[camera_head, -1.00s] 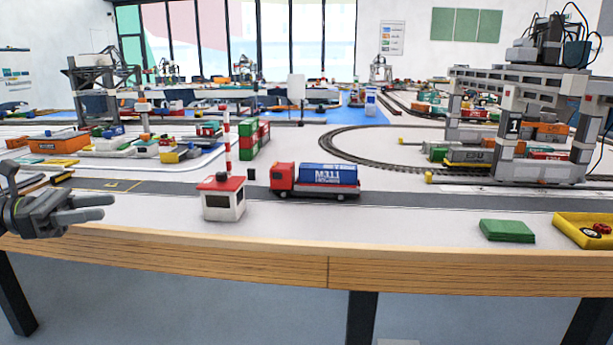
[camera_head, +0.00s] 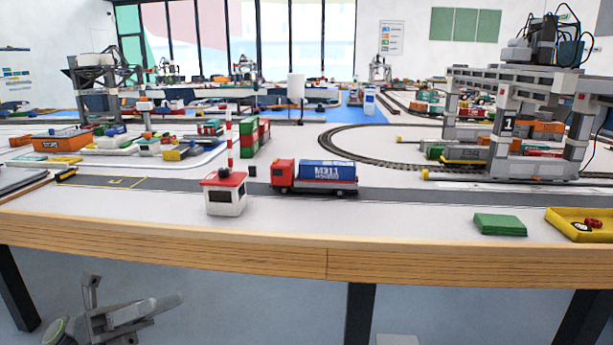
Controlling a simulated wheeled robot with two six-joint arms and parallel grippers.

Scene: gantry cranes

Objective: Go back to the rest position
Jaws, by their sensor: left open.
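My left gripper (camera_head: 150,312) is at the lower left, below the table's front edge and in front of the table. Its fingers are apart and nothing is between them. My right gripper is not in view. The table (camera_head: 330,262) with a wooden front edge stands before me. A red truck (camera_head: 284,175) with a blue container (camera_head: 328,171) stands on the grey road strip, behind the front edge.
A small white hut (camera_head: 226,198) with a red roof stands near the front edge. A green block (camera_head: 499,224) and a yellow tray (camera_head: 575,232) lie at the right. A gantry crane (camera_head: 507,125) stands behind them. Table legs (camera_head: 361,315) stand below the edge.

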